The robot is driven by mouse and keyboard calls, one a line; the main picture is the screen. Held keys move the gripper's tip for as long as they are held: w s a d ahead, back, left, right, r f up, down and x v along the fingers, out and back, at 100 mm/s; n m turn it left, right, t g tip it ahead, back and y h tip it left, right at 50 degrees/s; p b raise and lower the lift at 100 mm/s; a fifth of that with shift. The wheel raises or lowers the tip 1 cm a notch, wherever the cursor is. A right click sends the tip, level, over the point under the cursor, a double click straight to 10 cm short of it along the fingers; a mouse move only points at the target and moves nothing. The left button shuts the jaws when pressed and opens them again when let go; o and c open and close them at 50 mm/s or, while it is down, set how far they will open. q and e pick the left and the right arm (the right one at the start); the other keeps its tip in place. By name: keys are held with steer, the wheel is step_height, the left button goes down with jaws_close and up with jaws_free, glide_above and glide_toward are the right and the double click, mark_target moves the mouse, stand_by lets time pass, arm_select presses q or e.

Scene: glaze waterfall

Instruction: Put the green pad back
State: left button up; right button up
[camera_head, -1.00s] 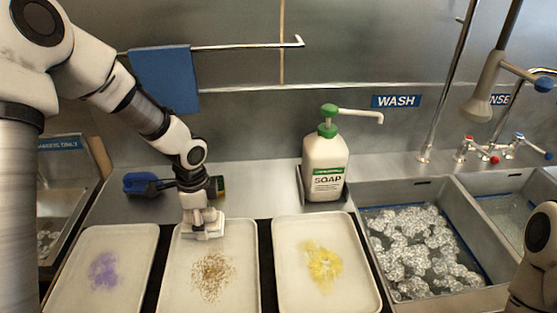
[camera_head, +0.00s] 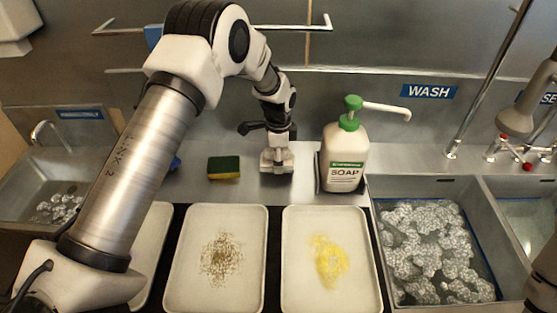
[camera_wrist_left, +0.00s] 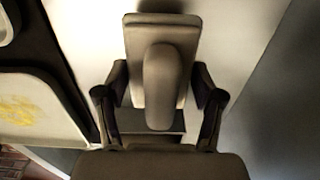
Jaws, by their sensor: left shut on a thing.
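A sponge with a dark green top and a yellow front edge (camera_head: 223,168) lies on the steel counter behind the trays. My left gripper (camera_head: 277,152) is to its right, just left of the soap bottle. It is shut on a pale flat block with a rounded handle (camera_wrist_left: 163,85), and the fingers stand on both sides of the handle in the left wrist view. The block's underside is hidden, and I cannot tell whether any of it is green. I cannot tell whether it touches the counter. My right gripper is not in view.
The soap bottle (camera_head: 343,155) stands close to the right of my left gripper. Trays with brown grains (camera_head: 178,290) and a yellow smear (camera_head: 297,290) lie in front. The wash sink (camera_head: 385,192) is at the right. Bare counter lies between sponge and gripper.

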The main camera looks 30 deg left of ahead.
arm_select(q)
steer(key=shift+s+f+p, duration=0.25)
steer(key=shift+f+p, duration=0.2)
steer(key=shift+f, duration=0.65)
steer(key=shift+w+f, duration=0.3)
steer(key=shift+f, duration=0.05)
steer(key=o, duration=1.5)
steer(key=shift+c, duration=0.2)
steer(key=shift+s+r, duration=0.15)
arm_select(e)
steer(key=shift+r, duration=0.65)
arm_select(q)
steer(key=shift+r+b, duration=0.35)
steer(key=shift+b, duration=0.05)
step_height(320, 180, up, 11)
steer(key=b, duration=0.3)
steer(key=shift+f, duration=0.15)
steer(key=shift+r, duration=0.3)
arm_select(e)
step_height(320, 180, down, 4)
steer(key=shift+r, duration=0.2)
